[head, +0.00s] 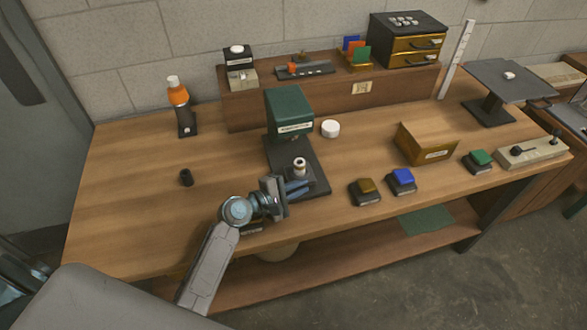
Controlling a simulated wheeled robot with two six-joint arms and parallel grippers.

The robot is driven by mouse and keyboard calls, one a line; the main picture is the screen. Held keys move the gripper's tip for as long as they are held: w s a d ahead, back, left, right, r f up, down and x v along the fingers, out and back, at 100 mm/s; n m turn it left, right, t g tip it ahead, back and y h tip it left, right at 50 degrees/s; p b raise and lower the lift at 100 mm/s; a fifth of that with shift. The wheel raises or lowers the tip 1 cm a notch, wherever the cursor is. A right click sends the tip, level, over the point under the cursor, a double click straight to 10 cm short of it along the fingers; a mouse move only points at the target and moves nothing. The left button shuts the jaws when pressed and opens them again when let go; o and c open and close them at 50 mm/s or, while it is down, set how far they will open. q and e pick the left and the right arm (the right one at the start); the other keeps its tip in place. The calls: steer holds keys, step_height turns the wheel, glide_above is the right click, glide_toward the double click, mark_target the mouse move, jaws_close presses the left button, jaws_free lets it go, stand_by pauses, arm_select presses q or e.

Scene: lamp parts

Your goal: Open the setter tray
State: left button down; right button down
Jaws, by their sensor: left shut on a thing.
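The setter is a green press head (289,108) with a pale label, standing over a dark base near the middle of the table. The setter tray (314,184) is the dark flat part at the front of that base. A small pale cylindrical part (299,167) stands upright on it. My left gripper (299,189) reaches in from the front left and is shut at the tray's front left. The exact grip is small and partly hidden by the gripper itself. My right gripper is not in view.
A white round part (330,128) sits right of the press. The left tabletop is mostly clear.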

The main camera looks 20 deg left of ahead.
arm_select(q)
steer(key=shift+s+d, duration=0.1)
steer(key=c, duration=1.5)
jaws_free()
steer(key=shift+r, duration=0.3)
step_height(320, 180, up, 3)
steer(key=shift+f+b, duration=0.1)
steer(key=shift+b, duration=0.2)
steer(key=s+d+b, duration=0.1)
steer(key=s, duration=0.4)
steer(key=s+d+r+b, duration=0.1)
steer(key=s, duration=0.4)
steer(key=s+d+b, duration=0.1)
steer(key=s+d, duration=0.1)
steer(key=s, duration=0.3)
steer(key=shift+s+d+r, duration=0.1)
steer(key=shift+s+r, duration=0.15)
steer(key=shift+r, duration=0.05)
